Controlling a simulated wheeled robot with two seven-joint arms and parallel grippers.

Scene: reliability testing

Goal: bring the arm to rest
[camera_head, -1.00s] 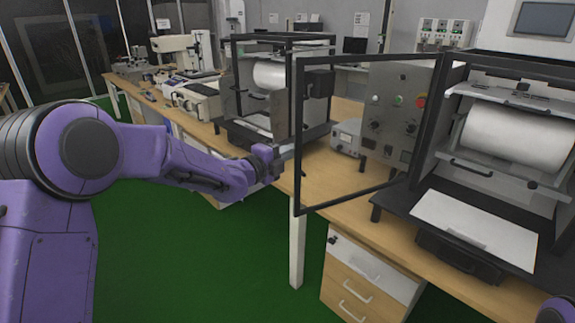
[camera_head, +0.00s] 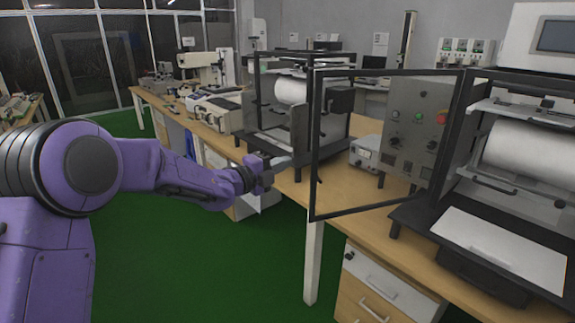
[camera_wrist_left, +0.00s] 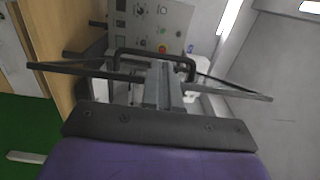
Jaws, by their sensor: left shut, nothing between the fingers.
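My left arm is purple and reaches in from the left in the head view. Its left gripper (camera_head: 282,161) is shut and empty, in front of the table edge and just left of the open black-framed door (camera_head: 315,150). In the wrist view the closed grey fingers (camera_wrist_left: 163,86) point toward the dark door frame and its handle (camera_wrist_left: 150,56). I cannot tell whether the fingers touch the frame. My right gripper is not in view.
A wooden table (camera_head: 355,194) carries a testing machine with a white roller (camera_head: 525,148), a grey control panel (camera_head: 412,127) and a second roller machine (camera_head: 291,90). Drawers (camera_head: 378,290) stand below. The green floor (camera_head: 200,280) is clear in front.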

